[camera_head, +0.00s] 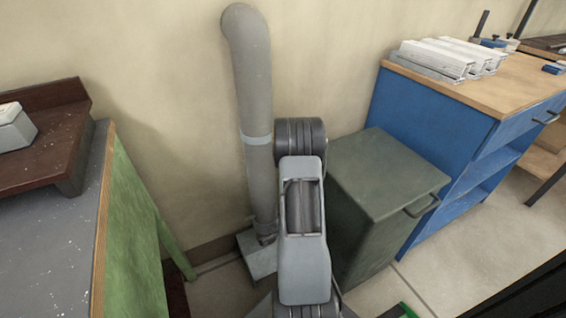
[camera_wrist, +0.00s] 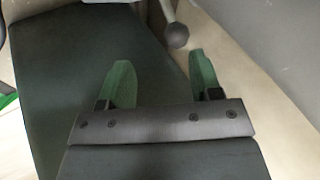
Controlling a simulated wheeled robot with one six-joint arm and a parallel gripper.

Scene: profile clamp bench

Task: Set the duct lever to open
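The grey duct pipe (camera_head: 255,100) stands upright against the wall, with a pale band partway down and its lower end at a light grey box (camera_head: 257,256). In the wrist view a short rod ending in a dark round knob (camera_wrist: 176,36) comes in from the top; it looks like the duct lever. My gripper (camera_wrist: 160,72) is open, its two green fingers apart and nothing between them. The knob is beyond the fingertips, nearer the right finger, and looks clear of both. I cannot read the lever's setting.
A dark green cabinet (camera_head: 385,178) stands right of my arm; a dark green surface also fills the wrist view's left. A blue workbench (camera_head: 435,118) with metal profiles (camera_head: 450,58) is farther right. A green-sided bench (camera_head: 128,235) is at left. Some floor (camera_head: 470,262) is clear at right.

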